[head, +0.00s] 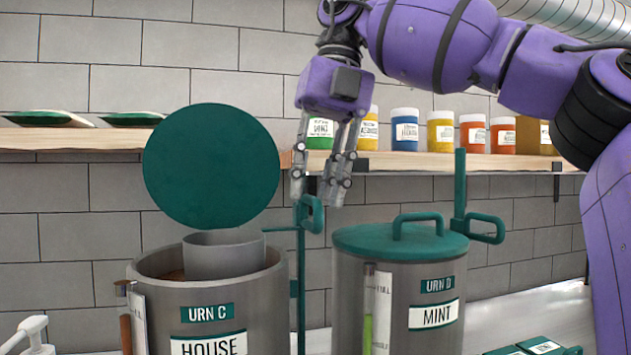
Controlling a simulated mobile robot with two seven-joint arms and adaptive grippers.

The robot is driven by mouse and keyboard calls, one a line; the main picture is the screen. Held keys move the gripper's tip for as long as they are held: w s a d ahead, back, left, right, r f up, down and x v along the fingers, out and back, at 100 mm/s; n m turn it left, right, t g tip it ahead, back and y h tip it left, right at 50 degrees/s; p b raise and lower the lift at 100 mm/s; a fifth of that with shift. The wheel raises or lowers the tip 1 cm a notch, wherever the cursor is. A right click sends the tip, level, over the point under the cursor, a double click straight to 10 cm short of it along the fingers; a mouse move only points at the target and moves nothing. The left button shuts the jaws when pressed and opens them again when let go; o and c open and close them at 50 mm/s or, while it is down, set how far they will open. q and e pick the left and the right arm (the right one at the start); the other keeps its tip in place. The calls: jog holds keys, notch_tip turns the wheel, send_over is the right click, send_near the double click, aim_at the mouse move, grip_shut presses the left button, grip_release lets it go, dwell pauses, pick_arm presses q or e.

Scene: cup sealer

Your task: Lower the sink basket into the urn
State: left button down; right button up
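Urn C (230,290) is a grey urn labelled HOUSE, with its round green lid (211,166) raised behind its mouth. A plain grey cylinder that looks like the sink basket (223,254) stands partly inside it; its upper part rises above the urn's rim and its lower part is hidden. My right gripper (317,198) hangs fingers-down to the right of the basket and higher than it. Its fingers are apart, with nothing visibly held. A green loop handle (311,213) on the post beside urn C is just below the fingertips; contact cannot be told. My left gripper is not in view.
Urn D (400,300), labelled MINT, stands close on the right with its green lid (400,243) shut. A shelf (440,163) with several jars runs behind. A white pump bottle (33,335) is at lower left; green packets (540,344) lie at lower right.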

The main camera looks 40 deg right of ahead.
aim_at(315, 215)
grip_shut()
dwell(0.3)
jog(key=shift+f, duration=2.35)
grip_release()
jog(key=shift+w, duration=0.1)
notch_tip(315, 215, up, 8)
jog(key=d, duration=0.1)
jog(key=shift+s+d+f, duration=0.15)
jog(key=shift+s+f, duration=0.1)
jog(key=shift+s, duration=0.1)
jog(key=shift+f, duration=0.1)
